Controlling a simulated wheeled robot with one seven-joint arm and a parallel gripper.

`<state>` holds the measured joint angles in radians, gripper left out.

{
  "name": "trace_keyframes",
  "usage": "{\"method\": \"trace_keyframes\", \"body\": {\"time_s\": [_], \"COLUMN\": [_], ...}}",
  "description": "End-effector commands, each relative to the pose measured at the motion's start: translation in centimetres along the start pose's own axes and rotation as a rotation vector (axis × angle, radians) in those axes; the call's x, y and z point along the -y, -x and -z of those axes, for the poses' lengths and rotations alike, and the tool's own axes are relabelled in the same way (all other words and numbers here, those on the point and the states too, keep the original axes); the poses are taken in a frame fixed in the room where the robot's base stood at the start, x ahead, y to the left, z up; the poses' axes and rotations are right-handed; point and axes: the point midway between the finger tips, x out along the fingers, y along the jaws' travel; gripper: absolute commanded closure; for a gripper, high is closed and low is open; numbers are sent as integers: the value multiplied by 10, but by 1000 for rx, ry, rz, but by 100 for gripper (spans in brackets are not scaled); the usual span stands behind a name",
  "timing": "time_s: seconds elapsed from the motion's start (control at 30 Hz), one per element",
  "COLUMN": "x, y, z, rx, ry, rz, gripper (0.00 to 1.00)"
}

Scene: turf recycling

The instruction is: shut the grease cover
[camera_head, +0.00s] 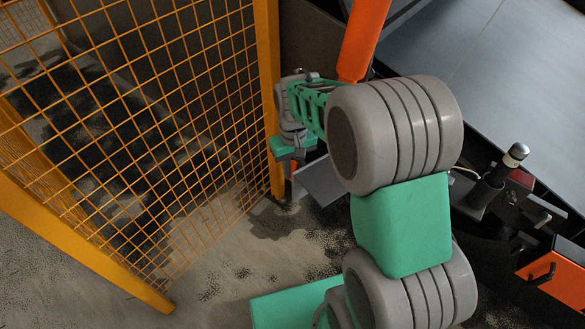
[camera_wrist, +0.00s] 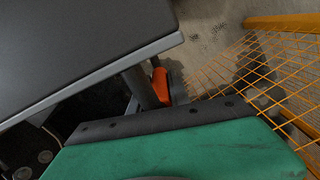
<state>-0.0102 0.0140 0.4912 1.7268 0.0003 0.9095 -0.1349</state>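The grease cover appears to be the flat grey panel (camera_head: 325,183) that sticks out from the machine beside the fence post in the head view. It looks open and tilted. In the wrist view a large dark grey panel with a lighter rim (camera_wrist: 75,45), likely the same cover, fills the upper left. My gripper (camera_head: 291,160) is at the end of my outstretched arm, just left of the panel's upper edge. The wrist view shows its green body with a dark edge (camera_wrist: 165,122) close to the panel. Contact is unclear, and I cannot make out the fingers' opening.
A yellow mesh fence (camera_head: 150,120) stands close to the left of my gripper, its post (camera_head: 268,60) right behind it. An orange cylinder (camera_head: 362,40) slants above my arm. The machine's wide grey surface (camera_head: 490,75) fills the right. Stained floor (camera_head: 230,265) is open below.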

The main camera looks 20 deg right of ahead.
Motion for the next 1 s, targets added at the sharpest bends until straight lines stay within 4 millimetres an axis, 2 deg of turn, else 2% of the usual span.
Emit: {"method": "trace_keyframes", "body": {"time_s": [0.03, 0.27, 1.0], "x": [0, 0, 0], "y": [0, 0, 0], "z": [0, 0, 0], "rx": [0, 0, 1], "ry": [0, 0, -1], "rz": [0, 0, 0], "gripper": [83, 100, 100]}}
